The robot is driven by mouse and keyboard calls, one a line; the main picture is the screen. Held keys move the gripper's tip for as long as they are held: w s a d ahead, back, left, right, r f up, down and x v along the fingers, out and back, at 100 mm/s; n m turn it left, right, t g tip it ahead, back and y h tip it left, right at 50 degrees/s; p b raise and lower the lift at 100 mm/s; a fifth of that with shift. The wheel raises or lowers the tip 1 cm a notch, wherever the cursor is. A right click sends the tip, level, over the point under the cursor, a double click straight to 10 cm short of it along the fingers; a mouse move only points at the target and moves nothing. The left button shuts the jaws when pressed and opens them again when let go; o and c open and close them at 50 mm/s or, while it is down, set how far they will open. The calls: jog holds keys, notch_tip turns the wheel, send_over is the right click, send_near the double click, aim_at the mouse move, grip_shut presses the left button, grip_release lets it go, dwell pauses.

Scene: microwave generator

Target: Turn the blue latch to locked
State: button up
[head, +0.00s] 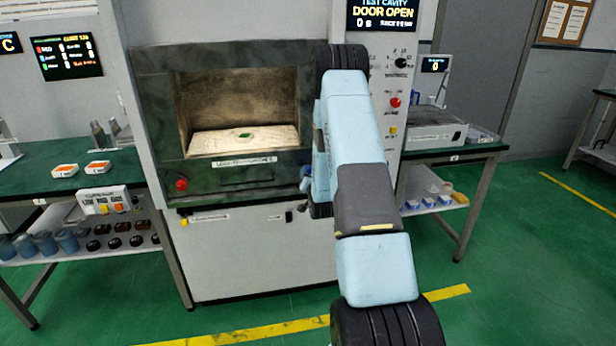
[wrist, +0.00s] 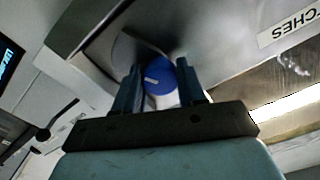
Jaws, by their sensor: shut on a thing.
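The blue latch (wrist: 158,78) is a round blue knob with a white mark, between my two fingers in the wrist view. My gripper (wrist: 158,70) is shut on it, a finger on each side. The latch sits on a grey metal face. In the head view my arm covers the right edge of the cavity front, so the latch cannot be made out clearly there. The open test cavity (head: 240,105) is lit and holds a pale plate (head: 215,145) with a small green item (head: 245,135) on it. The display (head: 383,14) reads DOOR OPEN.
A red knob (head: 181,184) is on the left of the cavity front. A control panel with a red button (head: 395,102) stands right of my arm. Green-topped benches flank the machine, the left one (head: 35,170) holding orange-and-white boxes. The green floor in front is clear.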

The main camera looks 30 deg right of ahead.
jog(key=shift+w+a, duration=0.1)
jog(key=n, duration=0.9)
jog(key=shift+n, duration=4.4)
